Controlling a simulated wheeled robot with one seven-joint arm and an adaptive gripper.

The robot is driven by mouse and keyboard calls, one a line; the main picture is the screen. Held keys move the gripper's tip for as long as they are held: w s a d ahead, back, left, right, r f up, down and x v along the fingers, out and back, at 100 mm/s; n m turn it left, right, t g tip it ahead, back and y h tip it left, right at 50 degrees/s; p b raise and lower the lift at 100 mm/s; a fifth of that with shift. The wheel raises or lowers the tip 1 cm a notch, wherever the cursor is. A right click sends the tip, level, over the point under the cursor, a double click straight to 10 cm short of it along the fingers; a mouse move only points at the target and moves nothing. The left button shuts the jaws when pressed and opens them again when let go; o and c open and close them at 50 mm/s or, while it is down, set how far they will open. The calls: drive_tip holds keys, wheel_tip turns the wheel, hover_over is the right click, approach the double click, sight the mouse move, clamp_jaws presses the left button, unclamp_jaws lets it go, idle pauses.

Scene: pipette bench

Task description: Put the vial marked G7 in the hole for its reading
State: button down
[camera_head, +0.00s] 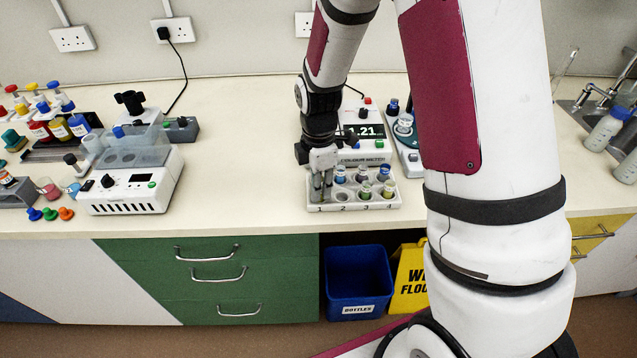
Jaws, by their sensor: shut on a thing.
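My gripper (321,190) points down over the left end of a white rack (372,206) with its front columns numbered 1 to 4. It is shut on what seems to be a vial at column 1, mostly hidden by the fingers. I cannot read a G7 mark or tell how deep the vial sits. The front hole at 2 (343,197) is empty. Vials stand in front at 3 (365,190) and 4 (389,189), with several more in the row behind.
A white device with a clear lid (130,185) stands on the left, beside racked coloured bottles (55,128). Another small instrument (405,128) stands right of the meter, partly behind my arm. The bench between the left device and the rack is clear. A sink (590,115) is at right.

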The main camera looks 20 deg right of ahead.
drive_tip(key=c, duration=1.4)
unclamp_jaws()
drive_tip(key=shift+f, duration=0.1)
drive_tip(key=shift+c, duration=0.2)
wheel_tip(320, 180, up, 13)
drive_tip(key=s+r+m+t, duration=0.2)
drive_tip(key=s+r+m, duration=0.5)
drive_tip(key=s+m, duration=0.2)
drive_tip(key=s+r+m+t, duration=0.3)
drive_tip(key=s+r+m, duration=0.3)
drive_tip(key=s+m, duration=0.3)
drive_tip(key=shift+s+d+r+b, duration=0.15)
drive_tip(key=shift+s+r+b, duration=0.2)
drive_tip(key=shift+s, duration=0.9)
